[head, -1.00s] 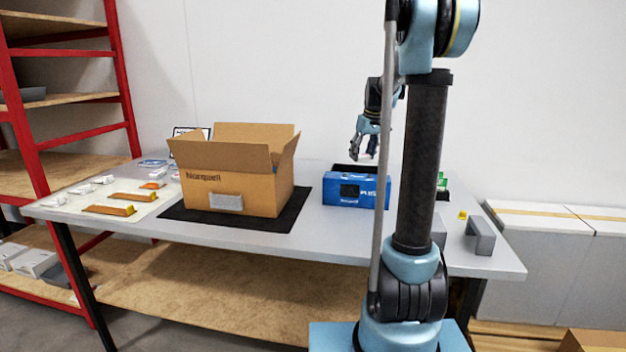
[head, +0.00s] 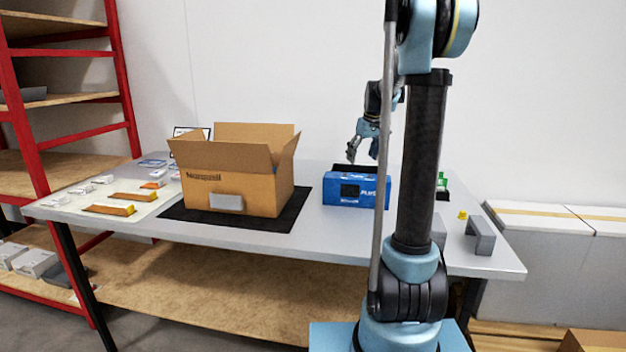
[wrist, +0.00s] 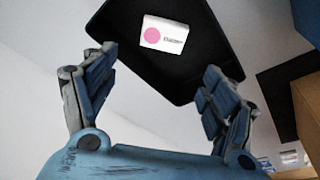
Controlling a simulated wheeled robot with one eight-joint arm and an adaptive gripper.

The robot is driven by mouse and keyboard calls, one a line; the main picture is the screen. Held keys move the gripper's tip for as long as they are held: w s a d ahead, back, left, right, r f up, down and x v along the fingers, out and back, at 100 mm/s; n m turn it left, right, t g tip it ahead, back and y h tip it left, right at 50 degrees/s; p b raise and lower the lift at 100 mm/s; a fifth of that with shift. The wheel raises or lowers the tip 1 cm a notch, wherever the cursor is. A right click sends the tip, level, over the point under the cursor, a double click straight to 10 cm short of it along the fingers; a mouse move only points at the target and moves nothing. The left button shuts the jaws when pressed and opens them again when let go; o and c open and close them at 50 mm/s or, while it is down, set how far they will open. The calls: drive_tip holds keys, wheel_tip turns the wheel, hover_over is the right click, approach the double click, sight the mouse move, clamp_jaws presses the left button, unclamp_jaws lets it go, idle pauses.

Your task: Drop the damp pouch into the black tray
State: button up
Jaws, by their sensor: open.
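The pouch (wrist: 165,34), a small white packet with a pink dot and dark print, lies flat inside the black tray (wrist: 188,78) in the wrist view. My gripper (wrist: 160,64) is open, its two fingers spread apart at the tray's near edge, with nothing between them. In the head view my gripper (head: 362,157) hangs just above and behind the blue box. Only a dark strip of the tray (head: 371,168) shows there behind the blue box, and the pouch is hidden.
The blue box (head: 368,190) stands in front of the tray. An open cardboard box (head: 240,190) sits on a black mat (head: 285,215) to the left. Orange-brown and white items lie at the table's left end. A grey block (head: 482,238) stands at the right.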

drive_tip(key=v, duration=1.1)
drive_tip(key=shift+s+r, duration=0.15)
drive_tip(key=shift+r, duration=0.25)
drive_tip(key=shift+s, duration=0.1)
